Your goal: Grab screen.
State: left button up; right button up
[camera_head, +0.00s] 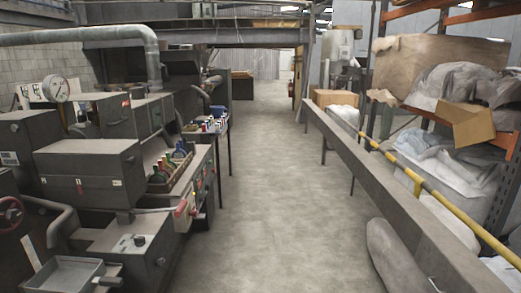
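Neither of my grippers shows in the head view, and no part of my arms can be made out. I cannot pick out a screen or a mesh tube for certain in this view. A small panel with a pale blue face (9,158) is on the machine at the far left, too small to tell what it is.
Grey machinery (88,160) with a shallow tray (62,272) fills the left. A small table (222,124) with small items stands beyond it. A long beam (400,215) on legs and a rack (497,190) line the right. The concrete aisle (258,190) between is clear.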

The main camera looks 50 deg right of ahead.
aim_at(186, 151)
jog(key=z, duration=1.75)
jog(key=i, duration=2)
jog(key=z, duration=0.65)
jog(key=i, duration=2)
jog(key=u, duration=0.2)
jog(key=i, duration=1.2)
jog(key=u, duration=1.35)
jog(key=i, duration=0.85)
jog(key=u, duration=0.95)
